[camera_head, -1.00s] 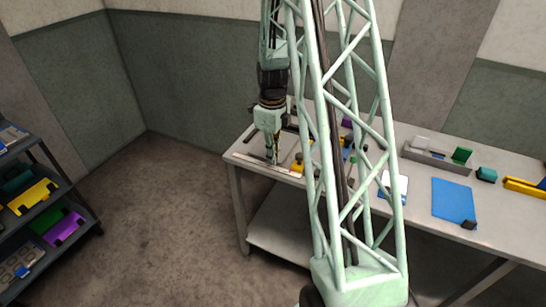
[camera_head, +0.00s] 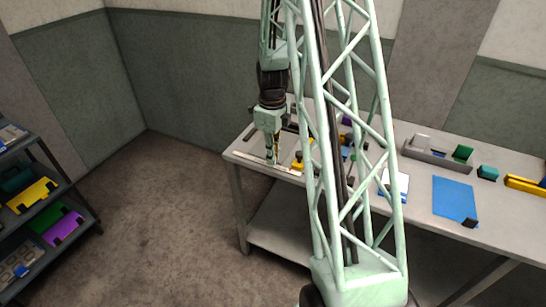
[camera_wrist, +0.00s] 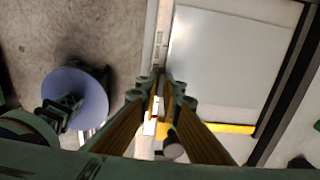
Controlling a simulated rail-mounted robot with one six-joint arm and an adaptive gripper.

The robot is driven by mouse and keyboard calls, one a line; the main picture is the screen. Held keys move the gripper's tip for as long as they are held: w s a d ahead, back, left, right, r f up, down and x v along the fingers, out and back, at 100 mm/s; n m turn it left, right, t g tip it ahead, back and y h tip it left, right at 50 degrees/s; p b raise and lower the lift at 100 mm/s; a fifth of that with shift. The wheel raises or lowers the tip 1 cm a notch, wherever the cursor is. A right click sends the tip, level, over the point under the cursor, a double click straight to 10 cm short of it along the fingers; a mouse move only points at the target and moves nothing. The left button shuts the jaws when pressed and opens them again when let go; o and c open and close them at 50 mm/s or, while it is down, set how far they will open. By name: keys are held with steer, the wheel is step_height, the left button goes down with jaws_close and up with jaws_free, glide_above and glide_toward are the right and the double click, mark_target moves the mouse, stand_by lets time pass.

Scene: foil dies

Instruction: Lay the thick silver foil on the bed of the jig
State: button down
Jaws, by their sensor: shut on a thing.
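My gripper (camera_wrist: 165,92) points down over the left end of the workbench, and its fingers come together. Its fingertips meet at the lower left corner of a flat pale silver sheet, which looks like the foil (camera_wrist: 225,58). The grip itself is partly hidden by the fingers. The sheet extends away from the fingertips, with a dark bar (camera_wrist: 285,85) to its right and a yellow bar (camera_wrist: 236,128) below it, which seem to belong to the jig. I cannot tell whether the sheet touches the bed. In the head view my gripper (camera_head: 271,158) is small above the bench's front edge.
A pale ruled strip (camera_head: 262,166) runs along the bench's front left edge. Further right are a blue sheet (camera_head: 454,199), a white-topped pad (camera_head: 397,186) and a grey rack (camera_head: 436,159). A shelf with coloured cases (camera_head: 34,194) stands at far left. Open floor lies between.

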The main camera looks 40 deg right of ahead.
steer(key=shift+f, duration=0.1)
steer(key=c, duration=2.7)
jaws_free()
steer(key=shift+c, duration=0.2)
steer(key=shift+r, duration=0.25)
step_height(320, 180, up, 12)
steer(key=shift+f, duration=0.2)
steer(key=shift+a, duration=0.1)
